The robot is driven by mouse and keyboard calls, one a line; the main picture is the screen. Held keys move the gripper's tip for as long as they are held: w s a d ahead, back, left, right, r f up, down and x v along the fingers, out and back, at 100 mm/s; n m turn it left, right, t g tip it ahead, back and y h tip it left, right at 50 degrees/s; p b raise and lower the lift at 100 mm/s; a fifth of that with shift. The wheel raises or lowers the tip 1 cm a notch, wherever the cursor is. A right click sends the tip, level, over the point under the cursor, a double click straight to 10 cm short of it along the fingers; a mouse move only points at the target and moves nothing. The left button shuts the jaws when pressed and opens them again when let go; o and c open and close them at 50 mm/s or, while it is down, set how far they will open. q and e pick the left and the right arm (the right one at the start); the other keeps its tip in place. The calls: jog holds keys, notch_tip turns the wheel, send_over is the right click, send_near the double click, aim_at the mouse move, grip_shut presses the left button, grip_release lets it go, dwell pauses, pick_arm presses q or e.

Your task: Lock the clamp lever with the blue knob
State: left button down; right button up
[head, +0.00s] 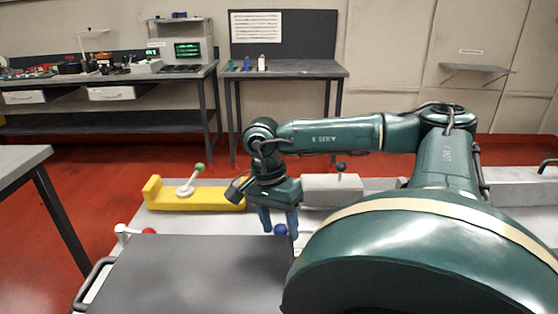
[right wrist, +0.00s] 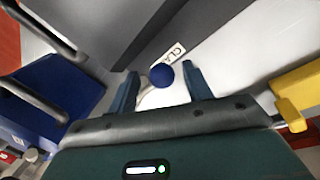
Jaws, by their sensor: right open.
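The blue knob (head: 280,230) is a small ball just past the far edge of a dark grey flat-topped box. In the right wrist view the blue knob (right wrist: 161,76) sits on a thin pale lever (right wrist: 149,98), beside a partly hidden white label. My right gripper (head: 279,222) points down with its two blue fingers apart. In the right wrist view its fingers (right wrist: 159,82) stand on either side of the knob, with gaps visible; I cannot tell the depth between them. The lever's base is mostly hidden. My left gripper is not in view.
A yellow block (head: 205,198) carries a lever with a green knob (head: 200,168). A red knob (head: 148,231) is at the left, and a black knob (head: 341,167) stands over a grey block. The dark grey box (head: 190,275) fills the front; benches stand behind.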

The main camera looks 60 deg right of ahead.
pick_arm(q)
jog(key=p, duration=0.1)
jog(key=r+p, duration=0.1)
jog(key=p, duration=0.1)
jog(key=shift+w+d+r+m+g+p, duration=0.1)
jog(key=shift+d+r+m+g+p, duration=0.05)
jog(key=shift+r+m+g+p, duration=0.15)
pick_arm(e)
notch_tip(320, 180, up, 13)
jog(key=w, duration=0.2)
jog(key=shift+w, duration=0.3)
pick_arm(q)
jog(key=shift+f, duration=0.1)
